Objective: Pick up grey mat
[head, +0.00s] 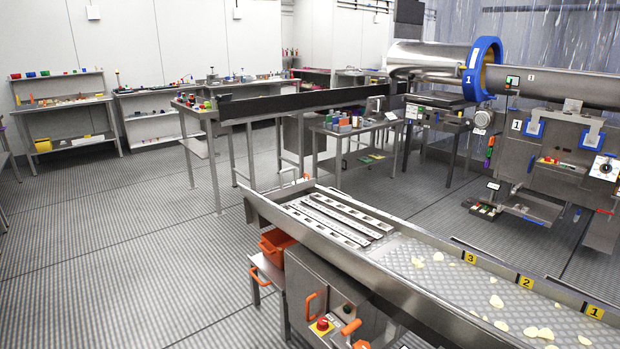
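I cannot make out a separate grey mat. The floor (120,240) is covered in grey ribbed sheeting with dark seams, and I cannot tell whether any part of it is a loose mat. A dark grey flat slab (442,99) lies on a metal stand beside the drum, too far off to tell what it is. Neither of my grippers is in view.
A metal conveyor trough (360,270) with scattered chips crosses the front right. An orange bin (276,245) sits beside it. A seasoning drum with a blue ring (484,68) stands at back right. Tables (350,128) with small items stand behind. Floor at left is clear.

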